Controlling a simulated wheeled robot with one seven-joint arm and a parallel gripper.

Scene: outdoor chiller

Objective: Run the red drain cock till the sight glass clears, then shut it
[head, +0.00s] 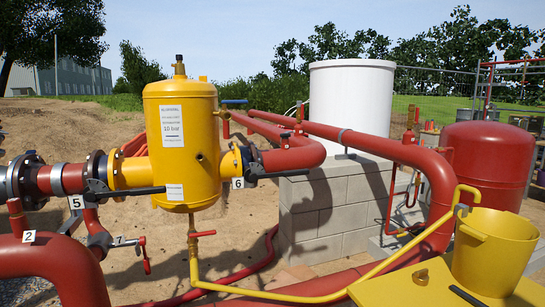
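A yellow vessel (181,140) with white labels stands upright in the pipe run at left centre. A vertical yellow drain pipe (193,262) comes down from its underside. A small cock with a red-orange handle (203,234) sits on that pipe, its handle pointing right, across the pipe. A small round fitting (199,157) shows on the vessel's front; I cannot tell whether it is the sight glass or what is in it. A yellow hose (320,297) runs from the drain pipe's foot to a yellow bucket (495,250), hooking over its rim. My gripper is not in view.
Black-handled valves flank the vessel, near tags 5 (76,202) and 6 (237,183). Another red handle (146,255) hangs near tag 7. Thick red pipes (60,262) cross the front left. A block plinth (325,210), white tank (350,105) and red tank (487,160) stand right.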

